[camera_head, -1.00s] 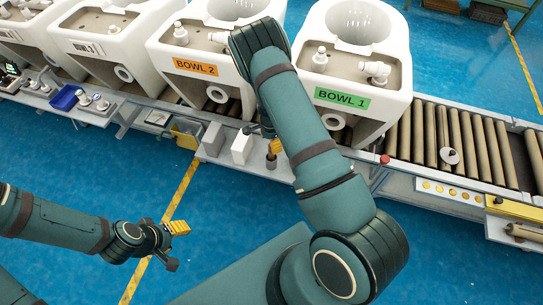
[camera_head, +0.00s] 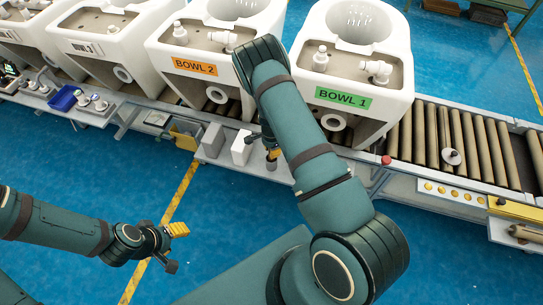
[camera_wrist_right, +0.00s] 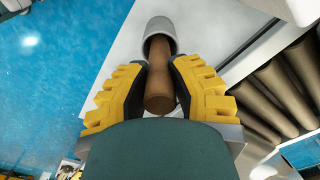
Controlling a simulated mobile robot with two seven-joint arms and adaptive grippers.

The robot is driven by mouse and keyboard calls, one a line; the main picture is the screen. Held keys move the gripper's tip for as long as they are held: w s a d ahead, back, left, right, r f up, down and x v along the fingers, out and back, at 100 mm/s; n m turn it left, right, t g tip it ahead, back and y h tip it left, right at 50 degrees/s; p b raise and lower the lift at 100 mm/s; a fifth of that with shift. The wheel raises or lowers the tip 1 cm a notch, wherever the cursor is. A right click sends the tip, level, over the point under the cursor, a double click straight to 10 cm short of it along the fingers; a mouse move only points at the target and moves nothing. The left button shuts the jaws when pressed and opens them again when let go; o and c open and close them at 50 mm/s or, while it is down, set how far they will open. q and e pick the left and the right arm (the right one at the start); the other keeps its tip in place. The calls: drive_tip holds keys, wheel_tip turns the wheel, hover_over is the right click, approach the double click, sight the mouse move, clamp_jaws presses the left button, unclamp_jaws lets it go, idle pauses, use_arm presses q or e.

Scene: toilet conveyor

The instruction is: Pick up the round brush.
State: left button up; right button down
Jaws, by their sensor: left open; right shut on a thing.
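The round brush shows as a brown wooden handle (camera_wrist_right: 159,85) in the right wrist view. Its far end meets a pale grey round cup-like part (camera_wrist_right: 160,32); whether that is part of the brush or a holder I cannot tell. My right gripper (camera_wrist_right: 159,82) is shut on the handle, a yellow-padded finger on each side. In the head view my right gripper (camera_head: 272,153) is by the front ledge of the conveyor, partly behind my arm, and the brush is small and dark there. My left gripper (camera_head: 174,248) is open and empty over the floor at lower left.
White toilet bowls stand along the conveyor, with labels BOWL 1 (camera_head: 343,98) and BOWL 2 (camera_head: 195,67). A disc with a rod (camera_head: 452,156) lies on the rollers. The blue floor in front is clear.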

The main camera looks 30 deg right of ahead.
wheel_tip(320, 180, up, 10)
drive_tip(key=shift+r+p, duration=0.1)
drive_tip(key=shift+p, duration=1.05)
drive_tip(key=shift+a, duration=0.1)
